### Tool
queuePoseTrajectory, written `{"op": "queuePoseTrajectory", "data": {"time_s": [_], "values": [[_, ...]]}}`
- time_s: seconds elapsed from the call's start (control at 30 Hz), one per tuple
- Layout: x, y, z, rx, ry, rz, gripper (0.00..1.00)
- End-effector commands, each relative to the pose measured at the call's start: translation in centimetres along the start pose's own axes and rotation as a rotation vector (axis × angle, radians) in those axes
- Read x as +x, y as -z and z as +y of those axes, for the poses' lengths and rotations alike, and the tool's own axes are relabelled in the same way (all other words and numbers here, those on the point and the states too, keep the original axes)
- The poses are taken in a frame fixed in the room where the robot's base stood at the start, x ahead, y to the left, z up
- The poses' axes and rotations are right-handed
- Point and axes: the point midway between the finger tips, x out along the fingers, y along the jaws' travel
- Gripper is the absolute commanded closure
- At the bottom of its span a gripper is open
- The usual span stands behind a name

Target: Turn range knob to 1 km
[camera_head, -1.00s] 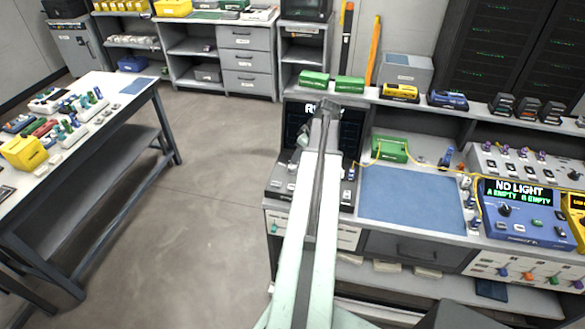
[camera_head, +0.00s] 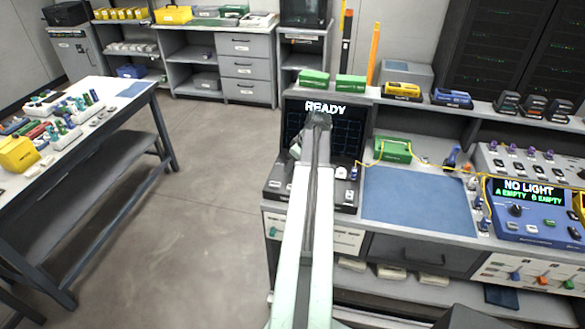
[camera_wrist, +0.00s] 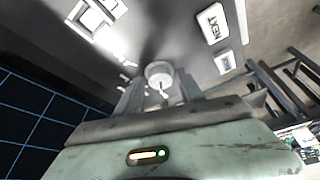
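The tester with the dark READY screen (camera_head: 324,108) stands at the left end of the workbench. My arm crosses in front of it, and my gripper (camera_head: 318,122) covers part of its screen and panel. In the wrist view a round pale knob (camera_wrist: 160,74) stands on the grey panel, straight ahead of my gripper (camera_wrist: 160,92). My two dark fingers are apart, one on each side of the knob in the picture. I cannot tell whether they touch it. The 1 km mark and the knob's pointer cannot be read. The knob is not clearly visible in the head view.
A NEXT button (camera_wrist: 212,25) and other white buttons are near the knob. The tester's dark screen (camera_wrist: 35,125) is at left in the wrist view. A blue mat (camera_head: 415,200) and a NO LIGHT device (camera_head: 530,208) lie to the right. Open floor (camera_head: 200,220) is to the left.

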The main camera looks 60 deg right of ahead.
Motion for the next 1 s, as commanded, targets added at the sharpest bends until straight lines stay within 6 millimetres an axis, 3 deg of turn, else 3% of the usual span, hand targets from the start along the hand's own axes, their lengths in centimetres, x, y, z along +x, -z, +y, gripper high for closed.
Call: {"op": "queuePoseTrajectory", "data": {"time_s": [0.03, 0.13, 0.17, 0.2, 0.3, 0.57, 1.0], "values": [[0.0, 0.0, 0.0, 0.0, 0.0, 0.0, 0.72], [0.0, 0.0, 0.0, 0.0, 0.0, 0.0, 0.99], [0.0, 0.0, 0.0, 0.0, 0.0, 0.0, 1.0], [0.0, 0.0, -1.5, -0.005, 0.002, 0.0, 1.0], [0.0, 0.1, -0.5, 0.001, 0.003, 0.0, 1.0], [0.0, 0.1, -0.4, 0.068, -0.023, 0.0, 1.0], [0.1, 0.3, -0.6, 0.404, -0.167, 0.002, 1.0]]}}
